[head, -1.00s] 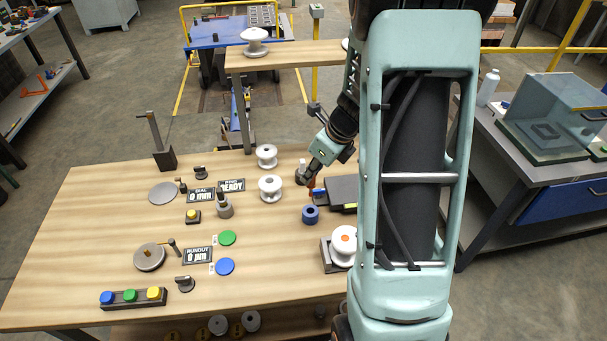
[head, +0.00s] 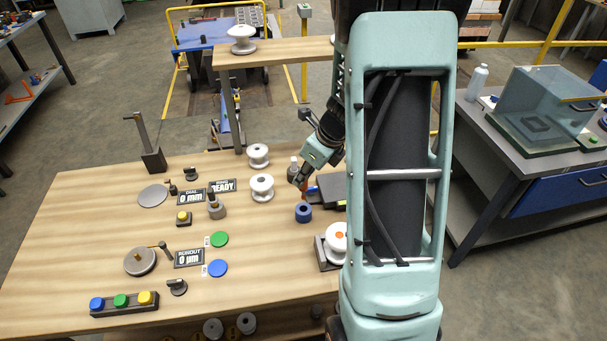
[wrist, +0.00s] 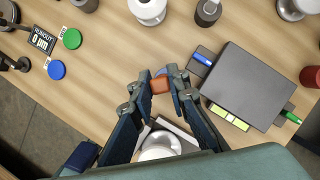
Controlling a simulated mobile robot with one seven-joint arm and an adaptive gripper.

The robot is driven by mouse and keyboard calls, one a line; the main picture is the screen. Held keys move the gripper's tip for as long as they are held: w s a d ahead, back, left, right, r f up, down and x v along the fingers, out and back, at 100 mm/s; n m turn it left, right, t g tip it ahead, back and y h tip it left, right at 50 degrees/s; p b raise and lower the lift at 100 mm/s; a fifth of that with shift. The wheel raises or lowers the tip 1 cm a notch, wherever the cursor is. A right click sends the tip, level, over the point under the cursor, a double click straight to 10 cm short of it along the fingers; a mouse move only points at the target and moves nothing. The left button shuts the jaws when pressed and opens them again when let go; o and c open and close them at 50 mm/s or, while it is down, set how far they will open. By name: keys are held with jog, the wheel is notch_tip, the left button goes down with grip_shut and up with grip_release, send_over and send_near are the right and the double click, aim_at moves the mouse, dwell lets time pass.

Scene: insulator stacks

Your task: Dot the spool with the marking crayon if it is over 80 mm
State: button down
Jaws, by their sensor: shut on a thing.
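My gripper (wrist: 160,84) is shut on a red-orange marking crayon (wrist: 160,85), gripped between the fingertips. In the head view the crayon shows just above a blue ring-shaped holder (head: 303,212); I cannot tell whether it is clear of it. A white spool (head: 336,240) with an orange spot on top sits in a dark cradle at the table's right, partly hidden by my arm. Two more white spools, a small one (head: 258,155) and a larger one (head: 262,188), stand mid-table. Another white spool (head: 242,40) is on the raised shelf. The dial display (head: 189,197) reads 0 mm.
A runout display (head: 189,257) reads 0 µm. Green (head: 219,239) and blue (head: 217,268) discs and a button bar (head: 124,302) lie to the left. A dark box (wrist: 250,85) lies beside my gripper. The table's left middle has free room.

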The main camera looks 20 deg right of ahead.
aim_at(304, 195)
jog(key=shift+f+b, duration=1.1)
jog(key=shift+f, duration=0.65)
jog(key=shift+f+b, duration=1.8)
jog(key=shift+f, duration=0.75)
jog(key=c, duration=1.8)
grip_release()
jog(key=shift+o, duration=0.2)
jog(key=shift+r, duration=0.15)
jog(key=v, duration=1.1)
jog(key=shift+s+d+r, duration=0.2)
jog(key=shift+r, duration=0.15)
